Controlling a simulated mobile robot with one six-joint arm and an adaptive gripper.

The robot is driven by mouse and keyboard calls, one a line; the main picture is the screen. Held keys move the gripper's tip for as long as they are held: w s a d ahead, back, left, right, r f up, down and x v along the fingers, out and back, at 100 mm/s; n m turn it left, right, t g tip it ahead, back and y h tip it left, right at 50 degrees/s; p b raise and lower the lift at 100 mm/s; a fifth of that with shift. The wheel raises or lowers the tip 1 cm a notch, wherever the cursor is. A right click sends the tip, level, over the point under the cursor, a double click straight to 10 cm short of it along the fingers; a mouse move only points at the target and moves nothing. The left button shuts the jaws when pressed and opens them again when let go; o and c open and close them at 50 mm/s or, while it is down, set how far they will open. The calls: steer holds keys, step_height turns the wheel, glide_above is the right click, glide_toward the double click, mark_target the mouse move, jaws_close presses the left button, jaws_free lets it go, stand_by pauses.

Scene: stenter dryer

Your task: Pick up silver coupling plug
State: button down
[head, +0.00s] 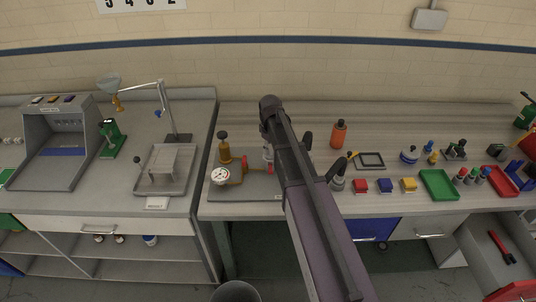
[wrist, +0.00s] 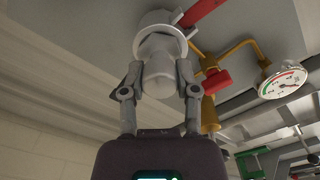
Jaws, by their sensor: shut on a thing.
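The silver coupling plug (wrist: 158,62) is in the wrist view, pale and round, between the two fingers of my gripper (wrist: 160,78). The fingers touch it on both sides. Its far end meets a wide pale collar (wrist: 160,27) beside a red lever (wrist: 200,10); I cannot tell whether they are joined. In the head view a sliver of pale metal (head: 268,153) shows left of my arm, which hides my fingers and most of the plug.
Brass pipework with a red handle carries a pressure gauge (head: 221,176), close left of my arm. An orange bottle (head: 339,134) stands to the right, with several small coloured blocks and a green tray (head: 424,197) beyond.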

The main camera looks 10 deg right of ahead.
steer(key=shift+r, duration=0.25)
step_height(320, 180, up, 2)
steer(key=p, duration=0.2)
steer(key=shift+r+p, duration=0.15)
steer(key=shift+p, duration=0.25)
steer(key=s+d+r+p, duration=0.1)
steer(key=s+d, duration=0.2)
steer(key=s, duration=0.4)
steer(key=s+d+r+p, duration=0.1)
steer(key=s+d, duration=0.2)
steer(key=s, duration=0.4)
steer(key=shift+s+d, duration=0.3)
steer(key=shift+r, duration=0.1)
step_height(320, 180, down, 3)
steer(key=shift+r+b, duration=0.2)
steer(key=shift+b, duration=1)
steer(key=shift+s, duration=0.15)
